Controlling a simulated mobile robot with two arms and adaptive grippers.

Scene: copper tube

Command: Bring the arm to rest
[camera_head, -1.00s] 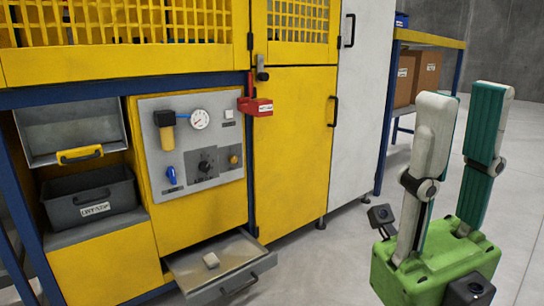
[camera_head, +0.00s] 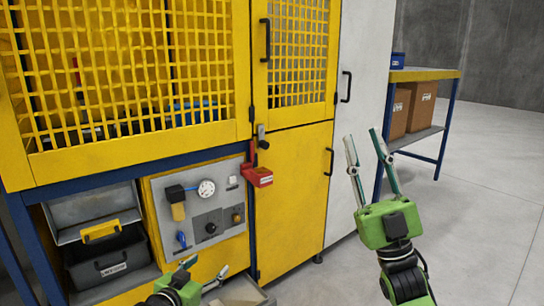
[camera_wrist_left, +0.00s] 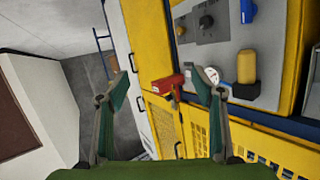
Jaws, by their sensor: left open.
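My left gripper (camera_head: 206,267) is low in the head view, in front of the lower part of the yellow machine. Its green fingers are spread and empty. In the left wrist view, the same gripper (camera_wrist_left: 157,75) has a wide gap between its fingers, with nothing held. My right gripper (camera_head: 362,136) stands right of the yellow door, pointing up, its two fingers apart and nothing between them. Its green body and black wrist show below it. No copper tube can be made out.
The gauge panel (camera_head: 226,220) and a red holder (camera_head: 258,177) are on the machine front. A drawer (camera_head: 240,293) at the bottom is partly hidden. A dark bin (camera_head: 106,259) sits at left. A shelf with boxes (camera_head: 420,104) stands at back right. The floor at right is clear.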

